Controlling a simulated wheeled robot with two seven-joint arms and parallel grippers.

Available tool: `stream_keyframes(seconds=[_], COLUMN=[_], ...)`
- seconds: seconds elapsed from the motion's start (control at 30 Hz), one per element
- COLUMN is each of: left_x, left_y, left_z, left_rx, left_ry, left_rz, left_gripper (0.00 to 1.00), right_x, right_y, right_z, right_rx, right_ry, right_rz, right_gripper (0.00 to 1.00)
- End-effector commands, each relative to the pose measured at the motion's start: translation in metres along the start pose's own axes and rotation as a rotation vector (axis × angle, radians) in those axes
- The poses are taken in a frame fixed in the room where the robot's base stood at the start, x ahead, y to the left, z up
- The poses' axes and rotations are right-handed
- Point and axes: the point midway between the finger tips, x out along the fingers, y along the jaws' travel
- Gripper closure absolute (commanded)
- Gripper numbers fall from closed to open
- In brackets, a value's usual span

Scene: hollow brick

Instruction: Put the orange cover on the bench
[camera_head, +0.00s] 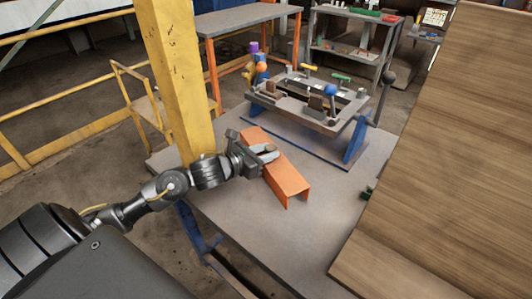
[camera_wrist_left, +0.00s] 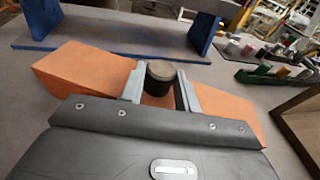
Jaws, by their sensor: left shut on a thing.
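The orange cover (camera_head: 283,176) is a long folded channel shape. In the left wrist view the cover (camera_wrist_left: 85,75) spans both sides of the gripper (camera_wrist_left: 160,90), and a dark round knob (camera_wrist_left: 161,72) shows between the fingers. The cover appears to be at or just above the bench top; I cannot tell if it touches. My right gripper is not in view.
A metal fixture with blue legs (camera_head: 310,105) and coloured knobs stands on the bench behind the cover. A yellow post (camera_head: 178,75) rises at the left. A large wooden panel (camera_head: 465,140) fills the right side. Bare bench lies right of the cover.

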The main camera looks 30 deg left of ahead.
Motion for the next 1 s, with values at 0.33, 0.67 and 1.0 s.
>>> stream_keyframes(seconds=[0.33,0.67,1.0], left_x=[0.0010,0.0013,-0.0009], left_y=[0.0003,0.0002,0.0003], left_z=[-0.0043,-0.0062,-0.0029], left_rx=[0.001,0.001,0.001], left_ry=[-0.002,0.000,0.001], left_rz=[0.001,0.000,0.001], left_gripper=[0.96,0.47,0.47], right_x=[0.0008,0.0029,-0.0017], right_y=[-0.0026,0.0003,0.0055], right_z=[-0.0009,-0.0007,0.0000], right_rx=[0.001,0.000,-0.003], right_ry=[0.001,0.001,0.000], right_rz=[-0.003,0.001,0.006], right_gripper=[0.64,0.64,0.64])
